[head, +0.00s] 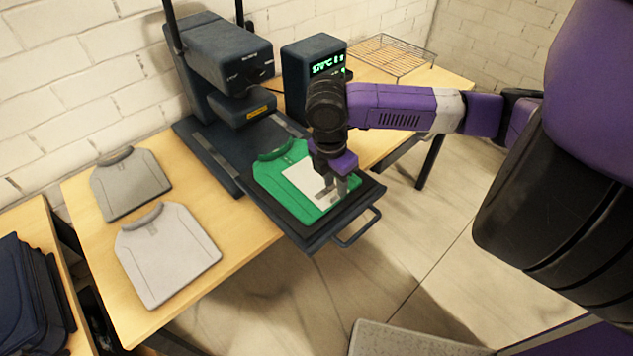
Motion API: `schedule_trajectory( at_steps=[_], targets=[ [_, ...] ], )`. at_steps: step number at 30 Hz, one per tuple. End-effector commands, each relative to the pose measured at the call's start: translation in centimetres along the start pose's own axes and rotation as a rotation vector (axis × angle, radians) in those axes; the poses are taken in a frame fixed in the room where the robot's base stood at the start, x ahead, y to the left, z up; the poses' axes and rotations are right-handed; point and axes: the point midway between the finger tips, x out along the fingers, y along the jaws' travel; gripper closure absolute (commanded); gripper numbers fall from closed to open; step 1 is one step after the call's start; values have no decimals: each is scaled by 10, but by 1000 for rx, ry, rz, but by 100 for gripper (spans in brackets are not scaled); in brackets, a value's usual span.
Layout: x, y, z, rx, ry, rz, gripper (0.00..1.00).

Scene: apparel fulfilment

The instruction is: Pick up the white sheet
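The white sheet (303,180) lies flat on a folded green garment (270,180). The green garment rests on the dark pulled-out platen (300,227) of a heat press. My gripper (335,197) points down over the right part of the sheet, near its right edge. Its two grey fingers look apart, with a gap between them. The fingertips are at or just above the sheet; I cannot tell whether they touch it. The gripper hides part of the sheet and of the garment's right side.
The heat press head (225,60) stands behind the platen, with a control box (310,62) beside it. A platen handle (357,228) sticks out in front. Two folded grey garments (130,184) (167,252) lie left on the wooden table (240,240). A wire rack (390,56) is at the back right.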

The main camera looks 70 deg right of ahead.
Motion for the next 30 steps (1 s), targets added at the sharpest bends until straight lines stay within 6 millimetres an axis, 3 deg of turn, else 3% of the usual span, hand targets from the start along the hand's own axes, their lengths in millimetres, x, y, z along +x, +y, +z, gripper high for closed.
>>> schedule_trajectory(
  at_steps=[7, 15, 16, 21, 30],
  targets=[
    [31, 0, -3, 1, 1, -1, 68],
    [35, 0, -3, 1, 1, 0, 68],
    [35, 0, -3, 1, 1, 0, 70],
    [35, 1, -3, 1, 1, 0, 100],
    [35, 1, -3, 1, 1, 1, 100]
  ],
)
